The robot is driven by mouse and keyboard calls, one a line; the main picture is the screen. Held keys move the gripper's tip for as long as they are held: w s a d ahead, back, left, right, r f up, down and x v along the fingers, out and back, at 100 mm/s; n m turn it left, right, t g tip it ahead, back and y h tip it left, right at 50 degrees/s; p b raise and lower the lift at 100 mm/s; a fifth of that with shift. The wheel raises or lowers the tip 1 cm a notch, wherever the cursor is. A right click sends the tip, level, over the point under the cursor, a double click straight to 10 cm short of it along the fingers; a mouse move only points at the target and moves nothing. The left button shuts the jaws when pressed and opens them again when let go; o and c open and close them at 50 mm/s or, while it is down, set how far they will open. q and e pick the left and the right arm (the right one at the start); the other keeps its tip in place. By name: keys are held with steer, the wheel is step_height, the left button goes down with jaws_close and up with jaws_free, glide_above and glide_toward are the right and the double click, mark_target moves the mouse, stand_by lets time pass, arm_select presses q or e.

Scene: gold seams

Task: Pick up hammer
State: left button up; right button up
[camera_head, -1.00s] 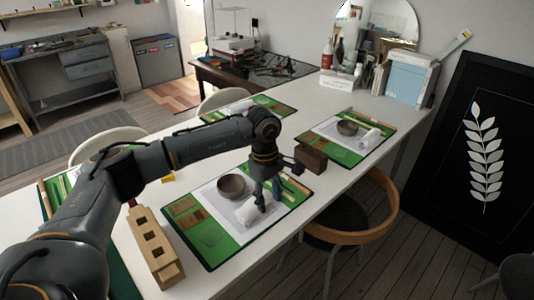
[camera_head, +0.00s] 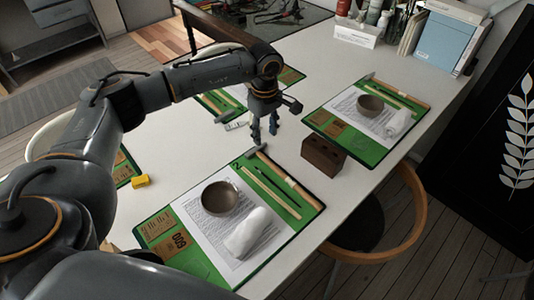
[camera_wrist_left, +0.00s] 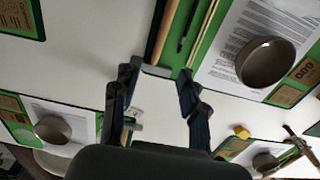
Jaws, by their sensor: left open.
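A hammer with a wooden handle (camera_head: 291,181) and a grey head (camera_head: 259,149) lies along the far right edge of the nearest green mat (camera_head: 160,232). Its head sticks out past the mat's corner. My left gripper (camera_head: 264,138) is open and empty, fingers pointing down, just behind the hammer head in the head view. In the left wrist view, the grey head (camera_wrist_left: 157,71) shows between the open fingertips (camera_wrist_left: 157,82), with the handle (camera_wrist_left: 165,32) running upward. I cannot tell the exact height gap. My right gripper is not in view.
A brown bowl (camera_head: 219,197), a white rolled cloth (camera_head: 248,232) and thin sticks share the mat. A brown holed block (camera_head: 323,156) stands right of the gripper. Another mat with a bowl (camera_head: 370,105) lies beyond. A yellow block (camera_head: 140,181) sits left. White table is clear between.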

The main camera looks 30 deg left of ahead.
mark_target(266, 158)
arm_select(q)
step_height(266, 158, down, 3)
steer(key=shift+s+f, duration=0.15)
steer(key=shift+f, duration=0.05)
steer(key=f+p, duration=0.1)
steer(key=f, duration=0.2)
steer(key=shift+w, duration=0.2)
step_height(266, 158, down, 4)
steer(key=shift+r+p, duration=0.2)
steer(key=shift+p, duration=0.25)
steer(key=shift+f, duration=0.25)
jaws_close()
steer(key=shift+w, duration=0.1)
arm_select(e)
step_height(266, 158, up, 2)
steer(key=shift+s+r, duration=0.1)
